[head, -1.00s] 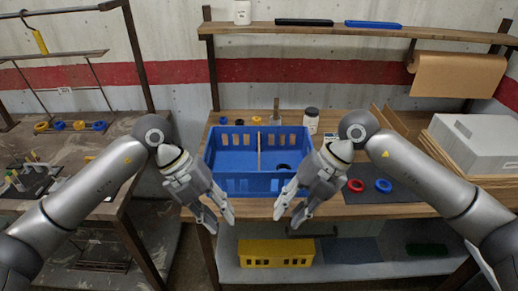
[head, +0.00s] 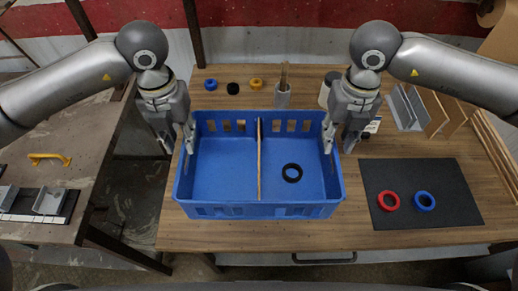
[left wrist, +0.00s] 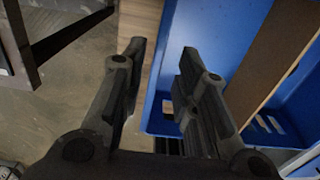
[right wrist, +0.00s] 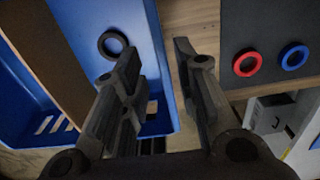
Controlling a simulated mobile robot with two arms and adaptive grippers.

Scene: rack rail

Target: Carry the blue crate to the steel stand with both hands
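The blue crate (head: 222,168) sits upright on the wooden bench in the head view, with a brown divider (head: 259,160) and a black ring (head: 292,172) in its right compartment. My left gripper (head: 177,145) is at the crate's left wall, its open fingers on either side of the rim; the left wrist view shows both fingers (left wrist: 160,85) spread. My right gripper (head: 339,143) is likewise open around the right wall's rim; its fingers (right wrist: 158,80) show spread in the right wrist view. Whether any finger touches the wall cannot be told. A steel-framed stand (head: 95,130) is at the left.
The wooden bench (head: 400,240) holds a dark mat (head: 455,195) with a red ring (head: 388,200) and a blue ring (head: 424,200) to the right. A floor gap separates bench and stand. A yellow handle (head: 48,158) lies on the stand.

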